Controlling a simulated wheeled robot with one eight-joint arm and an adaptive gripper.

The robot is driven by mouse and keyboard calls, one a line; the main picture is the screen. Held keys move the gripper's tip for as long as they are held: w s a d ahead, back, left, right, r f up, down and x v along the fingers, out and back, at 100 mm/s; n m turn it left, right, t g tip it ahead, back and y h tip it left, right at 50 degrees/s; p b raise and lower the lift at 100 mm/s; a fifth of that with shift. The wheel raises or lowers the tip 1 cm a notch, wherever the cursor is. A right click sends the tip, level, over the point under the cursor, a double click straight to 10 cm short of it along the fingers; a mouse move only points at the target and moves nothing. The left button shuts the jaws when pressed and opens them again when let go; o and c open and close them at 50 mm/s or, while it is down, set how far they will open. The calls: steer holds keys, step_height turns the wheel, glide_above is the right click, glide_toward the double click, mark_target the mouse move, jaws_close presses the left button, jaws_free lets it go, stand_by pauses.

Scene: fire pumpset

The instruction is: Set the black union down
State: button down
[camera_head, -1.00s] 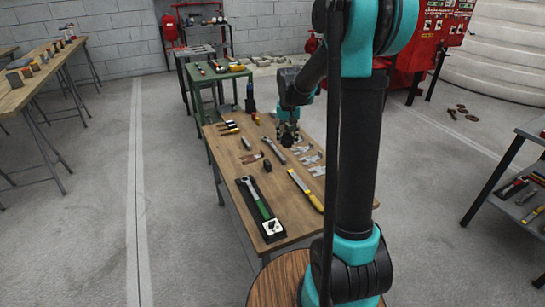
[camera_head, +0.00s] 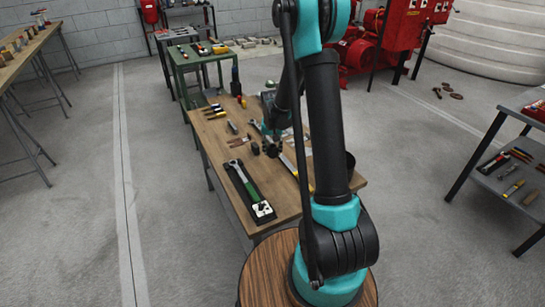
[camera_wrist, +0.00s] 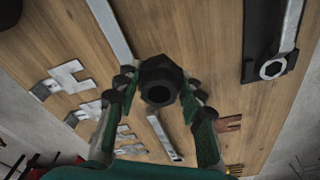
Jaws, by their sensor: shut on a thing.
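The black union (camera_wrist: 158,80), a dark hexagonal piece with a round hole, shows in the middle of the wrist view. My gripper (camera_wrist: 160,88) is shut on it, with one finger on either side. The wooden table (camera_wrist: 215,50) lies beyond it; whether the union touches the top I cannot tell. In the head view my gripper (camera_head: 272,148) is over the middle of the table (camera_head: 285,200), and the union is hard to make out there.
A black tray (camera_head: 263,212) with a green-handled wrench (camera_head: 246,183) lies at the table's near left. Several hand tools (camera_head: 213,111) lie toward the far end. Flat metal pieces (camera_wrist: 68,76) and a long bar (camera_wrist: 108,30) show in the wrist view. Bare wood lies between them.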

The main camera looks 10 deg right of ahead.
mark_target(272, 156)
steer(key=shift+f, duration=1.9)
steer(key=c, duration=1)
jaws_free()
steer(key=shift+f, duration=0.15)
steer(key=shift+o, duration=0.2)
